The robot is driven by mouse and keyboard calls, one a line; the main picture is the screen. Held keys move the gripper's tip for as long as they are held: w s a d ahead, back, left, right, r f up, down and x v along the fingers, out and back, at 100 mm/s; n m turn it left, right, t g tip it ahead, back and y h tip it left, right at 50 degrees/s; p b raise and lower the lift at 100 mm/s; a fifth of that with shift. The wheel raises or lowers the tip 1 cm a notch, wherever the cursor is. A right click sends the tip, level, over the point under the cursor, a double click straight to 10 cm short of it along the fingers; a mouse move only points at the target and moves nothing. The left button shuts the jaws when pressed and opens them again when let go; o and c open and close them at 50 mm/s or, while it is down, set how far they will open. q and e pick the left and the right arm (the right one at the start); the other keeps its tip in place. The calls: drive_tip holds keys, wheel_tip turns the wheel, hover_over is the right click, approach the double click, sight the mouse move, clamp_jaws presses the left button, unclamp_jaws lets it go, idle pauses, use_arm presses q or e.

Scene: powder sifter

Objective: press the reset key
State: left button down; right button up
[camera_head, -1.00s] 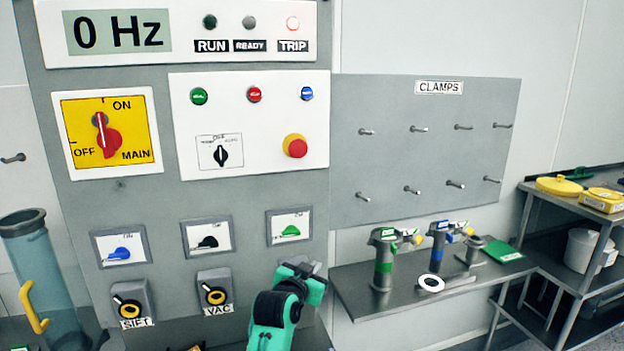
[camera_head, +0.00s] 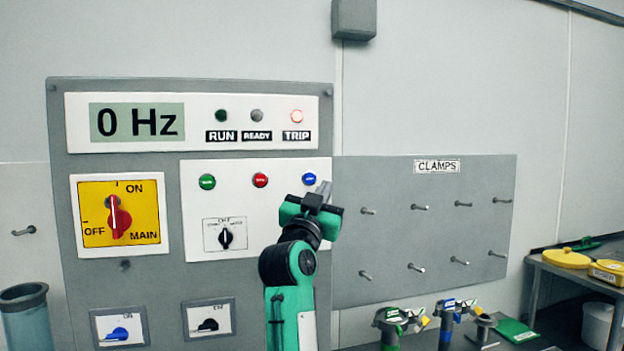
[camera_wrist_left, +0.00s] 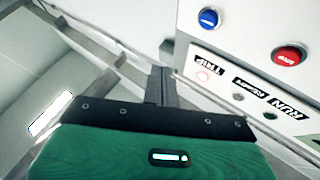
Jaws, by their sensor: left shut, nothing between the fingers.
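A blue button (camera_head: 309,179) sits on the white control plate, right of a red button (camera_head: 260,180) and a green button (camera_head: 207,182). Its lettering is too small to read; I take it as the reset key. My left gripper (camera_head: 324,190) is shut and empty, raised just right of and below the blue button. In the left wrist view the blue button (camera_wrist_left: 208,18) and the red button (camera_wrist_left: 289,55) lie to the right of the shut fingers (camera_wrist_left: 161,85), with a visible gap. My right gripper is not in view.
The display (camera_head: 137,122) reads 0 Hz and the TRIP lamp (camera_head: 297,116) is lit. A red main switch (camera_head: 118,217) is on a yellow plate at left. The clamps board (camera_head: 436,230) with pegs stands close on the right. A shelf below holds clamps.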

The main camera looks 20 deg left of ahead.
sight(310, 184)
use_arm(q)
drive_tip(key=shift+r, duration=0.1)
idle(0.3)
drive_tip(key=shift+w+a, duration=0.85)
drive_tip(key=shift+w, duration=0.4)
drive_tip(key=shift+w+a, duration=0.8)
drive_tip(key=shift+w, duration=0.4)
drive_tip(key=shift+w+a, duration=0.85)
drive_tip(key=shift+w, duration=0.4)
drive_tip(key=shift+w+a, duration=0.1)
drive_tip(key=shift+w+a, duration=0.15)
drive_tip(key=shift+w, duration=0.1)
drive_tip(key=shift+w+a, duration=0.2)
drive_tip(key=shift+w, duration=0.1)
idle(0.3)
drive_tip(key=shift+s+d, duration=0.45)
drive_tip(key=shift+s, duration=0.25)
drive_tip(key=shift+s+d, duration=0.7)
drive_tip(key=shift+s, duration=0.35)
drive_tip(key=shift+s+d, duration=0.7)
drive_tip(key=shift+s, duration=0.3)
